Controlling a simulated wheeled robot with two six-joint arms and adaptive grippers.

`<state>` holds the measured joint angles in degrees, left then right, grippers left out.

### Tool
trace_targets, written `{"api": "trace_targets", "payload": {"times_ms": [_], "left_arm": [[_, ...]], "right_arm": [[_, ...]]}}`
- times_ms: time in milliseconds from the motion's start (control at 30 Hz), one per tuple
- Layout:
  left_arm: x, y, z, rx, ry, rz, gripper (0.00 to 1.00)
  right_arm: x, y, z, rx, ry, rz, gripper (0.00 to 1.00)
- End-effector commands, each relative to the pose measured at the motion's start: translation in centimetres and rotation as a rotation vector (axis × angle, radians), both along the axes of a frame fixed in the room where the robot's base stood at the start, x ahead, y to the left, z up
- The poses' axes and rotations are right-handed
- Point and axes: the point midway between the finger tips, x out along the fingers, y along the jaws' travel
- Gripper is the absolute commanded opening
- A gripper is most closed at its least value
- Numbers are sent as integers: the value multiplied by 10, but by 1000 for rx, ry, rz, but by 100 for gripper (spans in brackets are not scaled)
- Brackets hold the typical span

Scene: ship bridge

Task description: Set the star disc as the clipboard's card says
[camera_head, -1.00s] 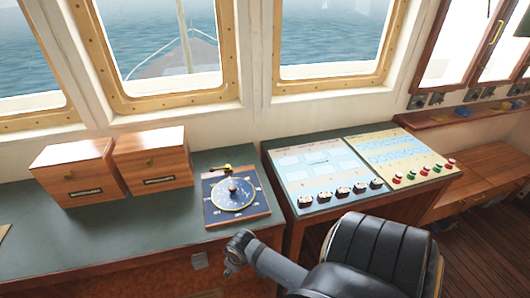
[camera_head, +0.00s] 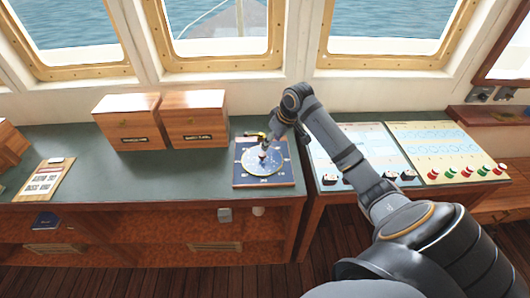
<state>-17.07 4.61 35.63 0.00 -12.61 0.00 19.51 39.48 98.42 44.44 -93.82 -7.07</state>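The star disc (camera_head: 252,167) is a round dial on a dark blue square board (camera_head: 285,178), lying on the green counter. A small brass-coloured piece (camera_head: 256,135) shows at the board's back edge. The clipboard (camera_head: 45,180) lies at the far left of the counter with a pale card of dark print, too small to read. My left gripper is out of view.
Two wooden drawer boxes (camera_head: 128,122) (camera_head: 193,119) stand left of the disc. A sloped console (camera_head: 355,140) with knobs and coloured buttons stands to its right. The counter between clipboard and disc, in front of the boxes, is clear. A shelf below holds a blue book (camera_head: 46,220).

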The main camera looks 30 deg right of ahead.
Motion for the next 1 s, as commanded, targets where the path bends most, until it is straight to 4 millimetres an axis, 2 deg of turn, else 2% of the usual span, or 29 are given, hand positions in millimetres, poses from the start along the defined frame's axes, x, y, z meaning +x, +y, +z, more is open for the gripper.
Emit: {"api": "trace_targets", "payload": {"times_ms": [100, 233, 367, 600, 700, 833, 1000], "left_arm": [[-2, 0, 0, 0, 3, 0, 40], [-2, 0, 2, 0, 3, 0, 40], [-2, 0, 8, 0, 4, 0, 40], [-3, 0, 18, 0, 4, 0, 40], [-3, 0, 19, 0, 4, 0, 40], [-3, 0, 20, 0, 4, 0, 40], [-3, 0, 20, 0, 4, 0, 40]], "right_arm": [[3, -5, 6, 8, -3, -4, 54], [6, -3, 0, 10, -3, -3, 54], [13, 0, -21, 12, 0, -4, 54], [32, 5, -68, 10, 0, -3, 54], [38, 5, -81, 9, -2, -4, 54], [41, 6, -90, 5, -4, -3, 54], [42, 6, -92, 5, -4, -2, 54]]}}
